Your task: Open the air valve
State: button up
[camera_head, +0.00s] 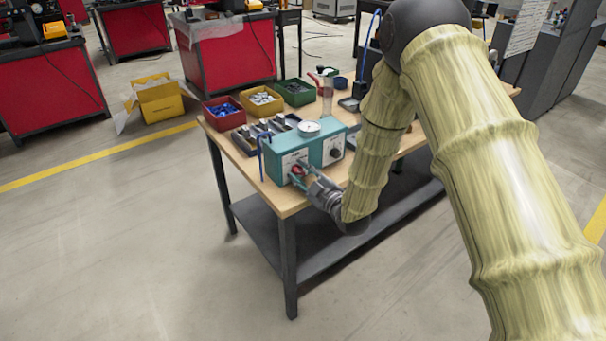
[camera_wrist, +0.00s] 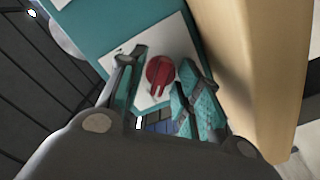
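A teal box (camera_head: 277,150) stands at the near left of the wooden workbench, with a white panel on its front. A red round knob, the valve handle (camera_head: 297,170), sits on that panel. In the wrist view the red knob (camera_wrist: 160,72) shows with a ridge across it, in front of the white panel (camera_wrist: 175,38). My gripper (camera_head: 301,173) is at the box front. In the wrist view its two fingers (camera_wrist: 163,88) are apart, one to each side of the knob, with gaps visible between fingers and knob. Whether a fingertip touches the panel cannot be told.
Red (camera_head: 224,113), yellow (camera_head: 261,100) and green (camera_head: 294,92) bins stand behind. A blue hose (camera_head: 261,158) hangs at the box's left.

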jog(key=c, duration=0.7)
jog(key=shift+m, duration=0.4)
jog(key=m, duration=0.2)
jog(key=shift+m, duration=0.4)
jog(key=m, duration=0.3)
jog(key=shift+m+b, duration=0.3)
jog(key=shift+b, duration=0.1)
jog(key=m, duration=0.5)
jog(key=shift+d+m+b, duration=0.15)
jog(key=shift+m+b, duration=0.15)
jog(key=shift+b, duration=0.1)
jog(key=shift+w+m+b, duration=0.1)
jog(key=shift+m+b, duration=0.45)
jog(key=shift+m, duration=2.05)
